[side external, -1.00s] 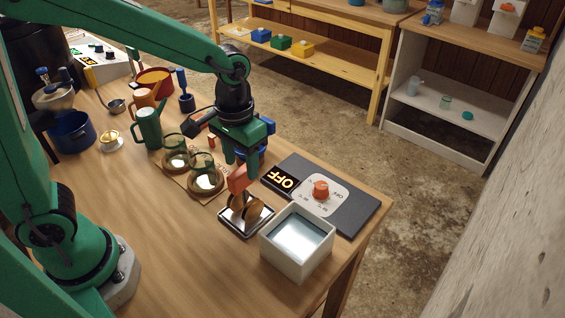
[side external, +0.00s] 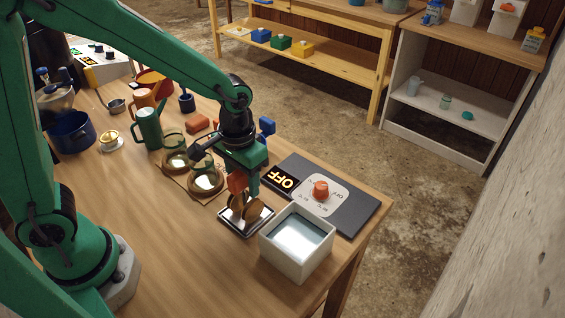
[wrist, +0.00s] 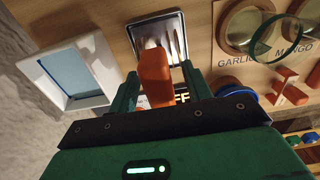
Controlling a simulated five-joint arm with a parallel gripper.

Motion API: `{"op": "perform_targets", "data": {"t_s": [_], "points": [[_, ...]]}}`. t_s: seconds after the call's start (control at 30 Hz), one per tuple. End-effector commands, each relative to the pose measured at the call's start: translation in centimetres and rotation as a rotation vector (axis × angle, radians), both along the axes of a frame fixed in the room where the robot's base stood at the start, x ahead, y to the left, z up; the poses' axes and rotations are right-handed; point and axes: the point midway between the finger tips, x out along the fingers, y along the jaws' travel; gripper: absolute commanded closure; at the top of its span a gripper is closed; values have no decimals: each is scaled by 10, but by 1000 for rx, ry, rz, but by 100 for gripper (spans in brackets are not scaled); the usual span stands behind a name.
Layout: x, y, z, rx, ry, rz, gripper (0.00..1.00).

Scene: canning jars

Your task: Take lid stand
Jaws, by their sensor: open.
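The lid stand (side external: 232,228) is a small metal tray near the front edge of the table, with gold lids (side external: 253,208) standing in it. Its orange upright handle (side external: 237,182) rises above the lids. In the wrist view the stand (wrist: 137,31) lies beyond the fingertips, and the orange handle (wrist: 155,75) shows between the two fingers. My gripper (side external: 242,179) is directly over the stand, pointing down, its green fingers open on either side of the handle. In the wrist view (wrist: 159,74) gaps show beside the handle; the lids are partly hidden behind it.
A white water-filled box (side external: 297,262) stands close to the stand's right. A dark panel with an orange knob (side external: 321,188) and an OFF display (side external: 282,178) lies behind it.

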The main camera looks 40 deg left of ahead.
Motion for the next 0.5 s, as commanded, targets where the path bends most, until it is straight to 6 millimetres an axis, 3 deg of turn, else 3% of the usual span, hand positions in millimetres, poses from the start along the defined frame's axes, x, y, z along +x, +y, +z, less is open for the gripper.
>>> {"op": "perform_targets", "data": {"t_s": [0.17,0.4,0.5], "points": [[0,0,0,0,0,0,51],[0,0,0,0,0,0,96],[0,0,0,0,0,0,100]]}}
